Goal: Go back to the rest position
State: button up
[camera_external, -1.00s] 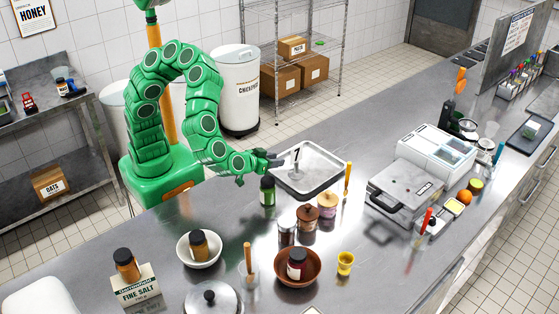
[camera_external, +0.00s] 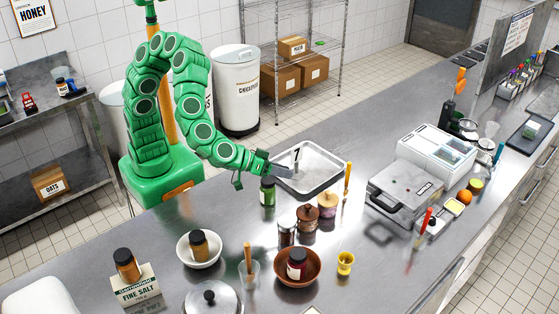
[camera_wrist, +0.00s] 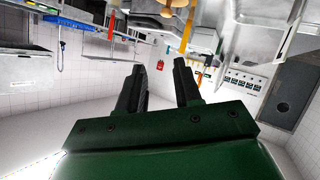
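My gripper (camera_external: 262,176) is at the end of my green arm, above the counter (camera_external: 200,213) near the left corner of a shallow metal tray (camera_external: 333,179). In the external view one dark finger shows beside the tray's near-left edge. In the wrist view my gripper (camera_wrist: 161,84) has its two black fingers apart with nothing between them, so it is open. A dark-capped green jar (camera_external: 268,195) stands just in front of the gripper. I cannot tell whether the fingers touch the tray.
Jars (camera_external: 307,218), a brown bowl (camera_external: 314,268), a white bowl (camera_external: 184,250) and a yellow cup (camera_external: 345,263) stand in front on the counter. A flat press (camera_external: 400,187) stands to the right. The counter left of the gripper is mostly clear.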

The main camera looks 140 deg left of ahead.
jog(key=w+d+r+m+t+h, duration=0.3)
jog(key=d+r+h, duration=0.1)
jog(key=d, duration=0.4)
jog(key=w+d+r+m+t+h, duration=0.2)
jog(key=d+r+m+t+h, duration=0.15)
jog(key=d, duration=0.35)
jog(key=s+d+m+g+h, duration=0.3)
jog(key=s+d+m+h, duration=0.3)
jog(key=d, duration=0.6)
jog(key=s+a+f+m+g+y, duration=0.1)
jog(key=s+g, duration=0.3)
jog(key=s, duration=0.9)
jog(key=s+a+f+m+g+y, duration=0.1)
jog(key=s+a+f+g, duration=0.2)
jog(key=s, duration=1)
jog(key=s+a+f+m+g+y, duration=0.1)
jog(key=s+a+f+g, duration=0.2)
jog(key=s, duration=1)
jog(key=f+g, duration=0.1)
jog(key=g, duration=0.2)
